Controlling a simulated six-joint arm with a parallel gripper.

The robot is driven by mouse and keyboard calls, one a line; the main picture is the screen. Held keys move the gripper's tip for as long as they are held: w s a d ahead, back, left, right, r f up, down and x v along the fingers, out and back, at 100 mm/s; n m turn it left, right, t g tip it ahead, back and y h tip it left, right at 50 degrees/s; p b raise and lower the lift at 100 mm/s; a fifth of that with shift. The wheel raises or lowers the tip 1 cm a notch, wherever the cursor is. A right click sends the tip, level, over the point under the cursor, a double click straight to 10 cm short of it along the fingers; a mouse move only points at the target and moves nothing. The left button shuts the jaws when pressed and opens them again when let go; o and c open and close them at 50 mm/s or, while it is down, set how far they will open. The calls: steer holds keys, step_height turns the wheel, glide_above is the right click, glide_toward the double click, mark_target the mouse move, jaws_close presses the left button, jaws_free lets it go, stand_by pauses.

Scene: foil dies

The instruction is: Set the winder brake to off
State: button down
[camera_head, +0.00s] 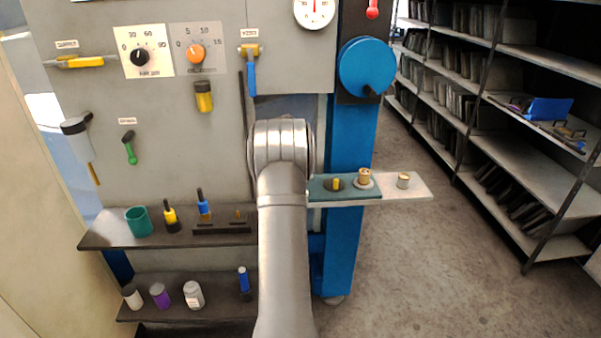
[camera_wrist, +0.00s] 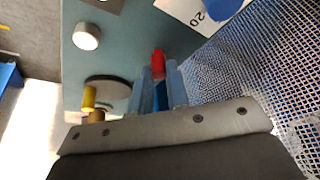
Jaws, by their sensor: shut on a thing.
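In the wrist view my gripper (camera_wrist: 160,70) is shut on a small red handle (camera_wrist: 158,58), whose end shows between the two blue fingers. The handle is over a teal surface (camera_wrist: 125,50); its base is hidden by the fingers. In the head view the gripper and handle are hidden behind my arm. The teal surface appears there as a strip (camera_head: 351,194) on a ledge, right of my arm. No readable label shows which control is the winder brake, and I cannot tell the handle's setting.
Blue mesh (camera_wrist: 240,65) stands close right of the fingers. A grey disc (camera_wrist: 108,84) and a yellow post (camera_wrist: 88,98) are at left. In the head view, a grey panel (camera_head: 190,120) carries dials and levers, and a shelf (camera_head: 100,232) holds tools.

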steer(key=c, duration=1.4)
jaws_free()
steer(key=v, duration=1.7)
steer(key=shift+r, duration=0.25)
steer(key=x, duration=1.7)
steer(key=shift+f, duration=0.25)
